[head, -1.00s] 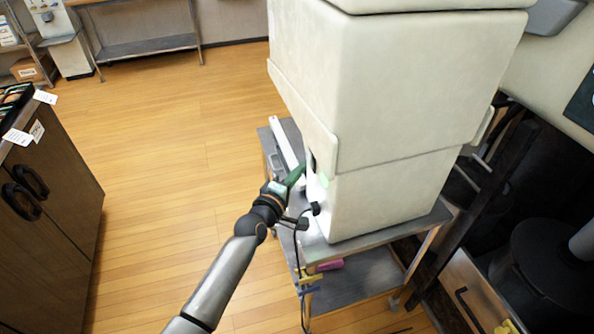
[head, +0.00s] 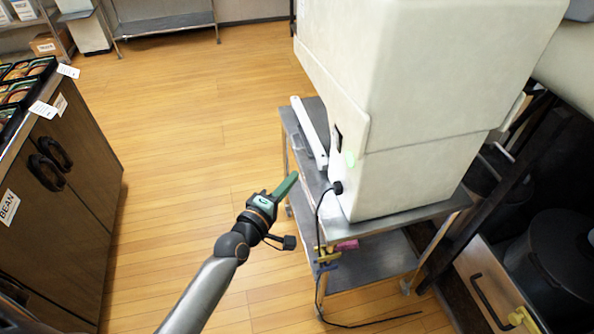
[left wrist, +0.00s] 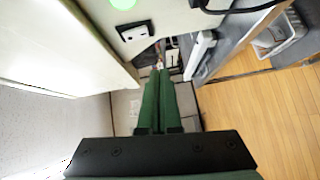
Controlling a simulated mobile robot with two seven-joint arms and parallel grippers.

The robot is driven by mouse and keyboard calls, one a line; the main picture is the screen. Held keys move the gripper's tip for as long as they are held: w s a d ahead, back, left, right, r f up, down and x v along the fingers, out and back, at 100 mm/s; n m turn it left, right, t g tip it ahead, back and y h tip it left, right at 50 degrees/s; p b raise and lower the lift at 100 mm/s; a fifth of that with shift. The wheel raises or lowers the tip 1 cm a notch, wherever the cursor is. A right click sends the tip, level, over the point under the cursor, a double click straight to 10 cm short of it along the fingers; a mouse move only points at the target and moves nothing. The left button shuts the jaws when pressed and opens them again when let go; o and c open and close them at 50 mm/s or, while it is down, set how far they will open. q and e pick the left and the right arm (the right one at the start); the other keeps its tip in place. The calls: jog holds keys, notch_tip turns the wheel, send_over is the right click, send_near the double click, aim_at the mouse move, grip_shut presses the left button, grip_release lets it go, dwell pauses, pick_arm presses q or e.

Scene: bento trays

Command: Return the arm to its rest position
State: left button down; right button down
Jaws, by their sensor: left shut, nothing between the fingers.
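My left arm reaches in from the bottom of the head view. Its left gripper (head: 291,180) has green fingers, is shut and holds nothing. It is over the floor just left of the metal cart (head: 400,215), apart from the big cream machine (head: 440,90) on it. In the left wrist view the two green fingers (left wrist: 159,75) lie side by side, closed together. My right gripper is out of view.
A white bar-like object (head: 309,130) lies on the cart beside the machine. A black cable (head: 318,225) hangs from the machine to the floor. A dark wooden cabinet (head: 75,200) with trays on top stands at left. The wooden floor (head: 190,120) between is clear.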

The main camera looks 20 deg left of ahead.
pick_arm(q)
jog(key=shift+s, duration=0.2)
dwell(0.4)
jog(key=s+d+f+m+g+p, duration=0.1)
jog(key=s+f+m+g, duration=0.2)
jog(key=s+f+m, duration=0.5)
jog(key=s+f+m+g+p, duration=0.1)
jog(key=s+f+m+g, duration=0.3)
jog(key=s, duration=1.1)
notch_tip(320, 180, down, 4)
jog(key=m, duration=0.5)
jog(key=shift+s+d+r+y, duration=0.15)
jog(key=shift+d+y, duration=0.2)
jog(key=shift+y, duration=0.05)
